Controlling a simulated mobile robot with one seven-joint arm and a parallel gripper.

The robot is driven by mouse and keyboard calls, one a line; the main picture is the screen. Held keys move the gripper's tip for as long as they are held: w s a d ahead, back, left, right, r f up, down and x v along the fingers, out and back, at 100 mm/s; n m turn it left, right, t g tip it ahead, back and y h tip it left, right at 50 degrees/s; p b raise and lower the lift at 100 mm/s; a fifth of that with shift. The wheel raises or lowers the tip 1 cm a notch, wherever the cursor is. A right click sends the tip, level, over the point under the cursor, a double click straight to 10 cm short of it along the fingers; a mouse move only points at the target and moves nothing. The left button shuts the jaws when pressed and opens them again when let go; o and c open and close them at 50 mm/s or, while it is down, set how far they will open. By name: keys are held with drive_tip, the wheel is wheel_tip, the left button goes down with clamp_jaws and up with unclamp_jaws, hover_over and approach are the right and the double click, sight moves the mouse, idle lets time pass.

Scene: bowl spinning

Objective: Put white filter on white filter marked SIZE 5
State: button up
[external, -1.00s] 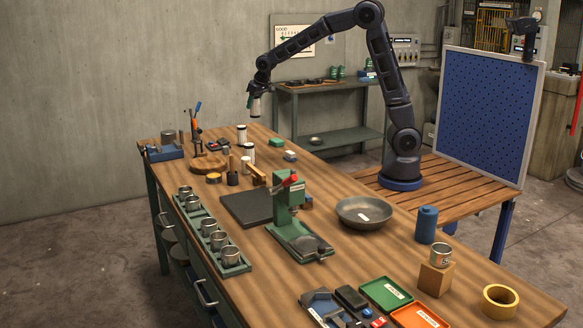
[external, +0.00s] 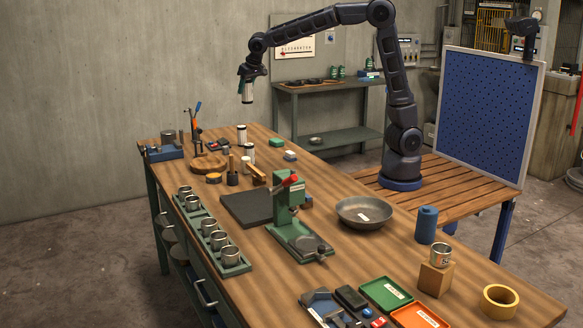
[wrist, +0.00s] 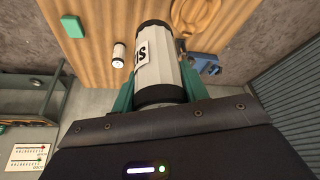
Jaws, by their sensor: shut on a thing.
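My gripper (external: 246,82) is shut on a white filter (wrist: 158,62) with black end caps. Dark lettering shows on its side in the wrist view, only partly readable. In the external view the held filter (external: 247,93) hangs upright in the air, above and beyond the bench's far end. Green fingers stand on both sides of it. Two white filters with dark caps, a rear one (external: 241,134) and a nearer one (external: 249,153), stand on the bench below. One white filter (wrist: 119,57) also shows in the wrist view. I cannot read which is marked SIZE 5.
Near the standing filters are a wooden round board (external: 208,166), a hand tool stand (external: 195,135) and a green block (external: 276,142). A green press (external: 288,205) and a grey bowl (external: 364,211) stand further forward. The air around the held filter is clear.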

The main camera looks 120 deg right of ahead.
wheel_tip(320, 180, down, 19)
drive_tip(key=shift+r, duration=0.1)
idle(0.5)
drive_tip(key=o, duration=1)
